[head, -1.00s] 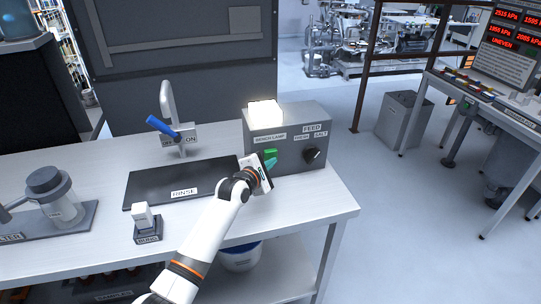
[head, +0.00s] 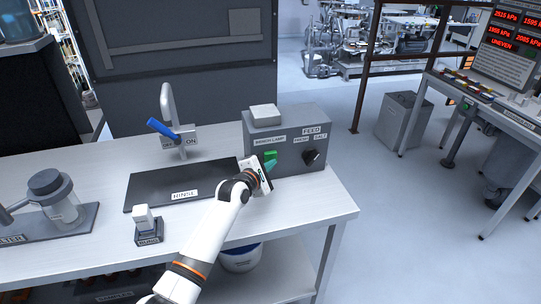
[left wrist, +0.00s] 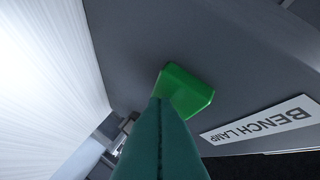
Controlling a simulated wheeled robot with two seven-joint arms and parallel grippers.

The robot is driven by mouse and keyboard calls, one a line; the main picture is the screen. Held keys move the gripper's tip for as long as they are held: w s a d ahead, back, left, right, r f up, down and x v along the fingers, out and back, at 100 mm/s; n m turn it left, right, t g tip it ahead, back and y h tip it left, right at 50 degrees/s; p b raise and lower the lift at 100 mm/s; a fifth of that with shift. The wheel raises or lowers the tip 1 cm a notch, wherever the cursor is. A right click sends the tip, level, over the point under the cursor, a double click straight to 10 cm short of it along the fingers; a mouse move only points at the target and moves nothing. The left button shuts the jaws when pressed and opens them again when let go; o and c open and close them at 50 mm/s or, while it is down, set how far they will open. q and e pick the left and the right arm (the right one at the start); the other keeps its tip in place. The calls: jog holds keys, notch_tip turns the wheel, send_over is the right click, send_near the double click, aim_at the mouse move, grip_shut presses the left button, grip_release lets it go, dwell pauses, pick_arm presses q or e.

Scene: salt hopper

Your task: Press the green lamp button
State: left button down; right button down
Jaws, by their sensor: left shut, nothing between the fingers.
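The green lamp button (head: 270,155) is on the front of the grey control box (head: 290,135), below the "BENCH LAMP" label. It also shows in the left wrist view (left wrist: 185,92), where the teal fingers cover its lower edge. My left gripper (head: 271,165) is shut and empty, its tips at the button and seemingly touching it. The lamp block (head: 264,115) on top of the box is unlit. My right gripper is not in view.
A dark knob (head: 311,157) sits right of the button under "FEED". A tap with a blue lever (head: 161,128) stands behind the dark rinse mat (head: 150,190). A filter jar (head: 58,200) and a small white block stand at left.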

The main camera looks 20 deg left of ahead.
pick_arm(q)
jog(key=s+d+p, duration=0.3)
jog(key=s+p, duration=0.2)
jog(key=shift+d+p, duration=0.25)
jog(key=shift+p, duration=0.05)
dwell(0.4)
